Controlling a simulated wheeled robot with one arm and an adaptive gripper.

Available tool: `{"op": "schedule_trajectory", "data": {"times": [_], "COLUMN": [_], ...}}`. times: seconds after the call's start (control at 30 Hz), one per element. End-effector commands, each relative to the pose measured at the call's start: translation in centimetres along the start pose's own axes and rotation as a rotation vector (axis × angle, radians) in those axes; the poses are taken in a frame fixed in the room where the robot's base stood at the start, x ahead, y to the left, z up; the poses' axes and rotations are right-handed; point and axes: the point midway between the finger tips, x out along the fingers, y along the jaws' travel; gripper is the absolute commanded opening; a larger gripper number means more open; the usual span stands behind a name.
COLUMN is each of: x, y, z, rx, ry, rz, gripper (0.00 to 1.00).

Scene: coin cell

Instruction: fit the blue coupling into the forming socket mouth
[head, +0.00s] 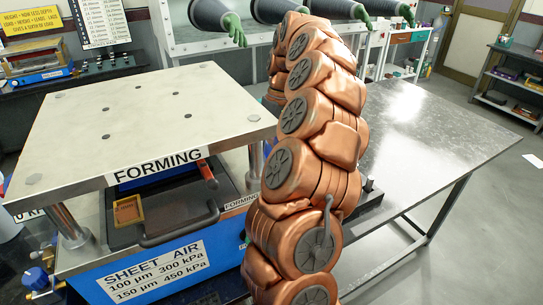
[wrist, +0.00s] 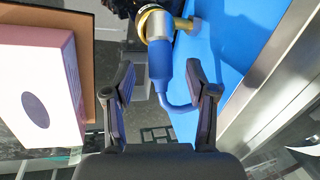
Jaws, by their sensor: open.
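In the wrist view my gripper (wrist: 161,80) is open, with one dark finger on each side of the blue coupling. The blue coupling (wrist: 159,64) is a blue sleeve between and a little beyond the fingertips, with visible gaps to both. A blue hose bends away from it to the right. At its far end is a silvery part inside a brass ring (wrist: 142,24), probably the socket mouth. I cannot tell how deeply the coupling sits there. In the head view my copper-coloured arm hides the gripper, coupling and socket; the forming press (head: 150,125) stands left of it.
In the wrist view a blue panel (wrist: 235,40) lies behind the coupling, with a metal edge (wrist: 285,95) at right. A pink and white box (wrist: 40,95) is close at left. In the head view a bare metal table (head: 415,140) stands right of my arm.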

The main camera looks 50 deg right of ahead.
Motion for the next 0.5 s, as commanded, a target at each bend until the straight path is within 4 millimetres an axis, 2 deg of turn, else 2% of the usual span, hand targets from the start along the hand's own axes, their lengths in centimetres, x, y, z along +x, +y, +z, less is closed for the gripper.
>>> {"op": "schedule_trajectory", "data": {"times": [0.3, 0.5], "x": [2.3, 2.7], "y": [-0.1, -0.1], "z": [-0.1, -0.1], "rx": [-0.001, -0.001], "ry": [0.003, 0.004], "rz": [0.000, 0.001], "gripper": [0.56, 0.56]}}
